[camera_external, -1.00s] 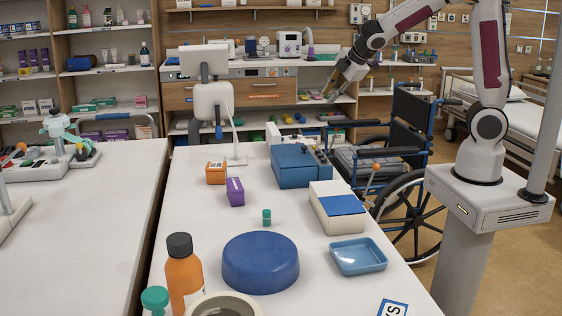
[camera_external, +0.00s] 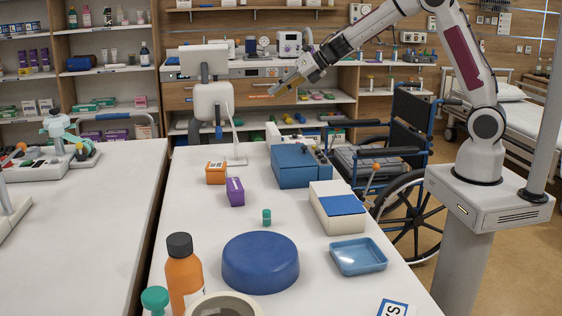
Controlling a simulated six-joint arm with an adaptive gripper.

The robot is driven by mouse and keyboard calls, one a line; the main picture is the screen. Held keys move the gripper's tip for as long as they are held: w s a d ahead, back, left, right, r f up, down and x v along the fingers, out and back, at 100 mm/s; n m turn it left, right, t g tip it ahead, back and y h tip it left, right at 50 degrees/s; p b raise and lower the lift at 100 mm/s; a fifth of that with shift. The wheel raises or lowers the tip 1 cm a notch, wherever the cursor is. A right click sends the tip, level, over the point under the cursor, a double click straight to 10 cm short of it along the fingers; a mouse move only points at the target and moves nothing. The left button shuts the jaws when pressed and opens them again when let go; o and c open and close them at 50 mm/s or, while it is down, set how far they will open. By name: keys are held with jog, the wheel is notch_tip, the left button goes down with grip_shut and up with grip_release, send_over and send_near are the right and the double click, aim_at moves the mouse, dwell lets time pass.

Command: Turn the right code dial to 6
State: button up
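My gripper (camera_external: 281,92) is in the air above the far part of the white table, pointing left and down. It is small and seen from the side, so I cannot tell how far its fingers are apart. A blue box (camera_external: 296,168) stands on the table below it, with small dark parts along its right edge. The gripper is well above this box and apart from it. I cannot make out a right code dial or any digits, so its setting does not show.
An orange box (camera_external: 216,173) and a purple box (camera_external: 235,192) stand left of the blue box. A white box with a blue top (camera_external: 338,207), a blue tray (camera_external: 358,256) and a round blue object (camera_external: 260,262) are nearer. A wheelchair (camera_external: 405,150) stands to the right.

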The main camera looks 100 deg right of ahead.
jog(key=a+f+n+y, duration=0.3)
jog(key=f+n, duration=0.1)
jog(key=n, duration=0.4)
jog(key=n+g+y, duration=0.5)
jog(key=n+g, duration=0.3)
jog(key=n, duration=0.8)
send_near(318, 152)
jog(key=shift+s+d+r, duration=0.25)
jog(key=shift+d, duration=0.25)
jog(key=shift+f, duration=0.1)
jog(key=shift+x, duration=3.85)
jog(key=shift+w, duration=0.1)
grip_shut()
